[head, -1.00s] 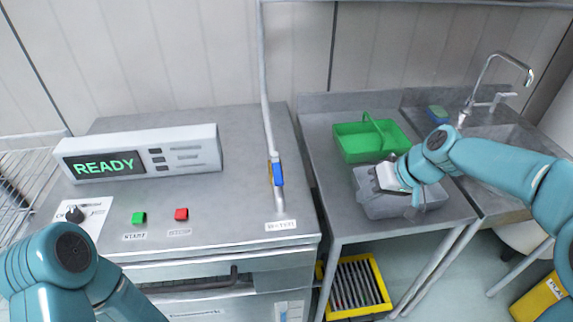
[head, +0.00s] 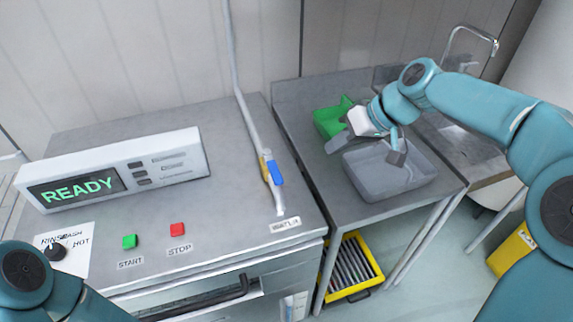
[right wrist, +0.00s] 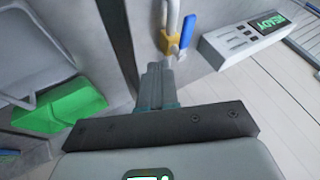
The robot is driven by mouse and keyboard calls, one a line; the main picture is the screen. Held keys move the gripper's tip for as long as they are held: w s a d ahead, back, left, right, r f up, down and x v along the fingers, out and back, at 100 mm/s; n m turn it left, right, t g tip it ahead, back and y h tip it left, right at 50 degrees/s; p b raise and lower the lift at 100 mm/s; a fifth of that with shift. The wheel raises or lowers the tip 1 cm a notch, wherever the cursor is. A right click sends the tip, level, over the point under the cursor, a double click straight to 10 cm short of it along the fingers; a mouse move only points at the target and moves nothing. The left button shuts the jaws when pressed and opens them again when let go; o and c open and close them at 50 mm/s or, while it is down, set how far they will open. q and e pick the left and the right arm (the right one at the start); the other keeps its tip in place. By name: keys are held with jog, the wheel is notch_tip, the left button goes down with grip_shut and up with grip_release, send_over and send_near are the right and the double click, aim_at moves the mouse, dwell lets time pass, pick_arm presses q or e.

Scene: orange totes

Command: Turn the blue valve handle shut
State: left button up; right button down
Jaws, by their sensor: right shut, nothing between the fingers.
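The blue valve handle (head: 275,172) sits on a brass valve body (head: 264,168) on the grey vertical pipe, at the back right of the steel machine top. The handle lies roughly in line with the pipe. My right gripper (head: 334,146) is to the right of the valve, above the side table, shut and empty, pointing left. In the right wrist view the shut fingers (right wrist: 155,84) point towards the brass body (right wrist: 171,44) and the blue handle (right wrist: 187,30), with a gap between. Only my left arm's links show at lower left; its gripper is out of view.
The READY display box (head: 110,170) stands left of the valve. Green (head: 130,241) and red (head: 177,229) buttons are in front. The space between gripper and valve looks clear.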

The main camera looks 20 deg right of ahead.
aim_at(272, 170)
jog(key=a+r+p+x, duration=0.1)
jog(key=a+p+x, duration=0.1)
jog(key=x, duration=1)
jog(key=shift+s+a+p, duration=0.3)
jog(key=shift+a+r, duration=0.15)
jog(key=shift+r, duration=0.05)
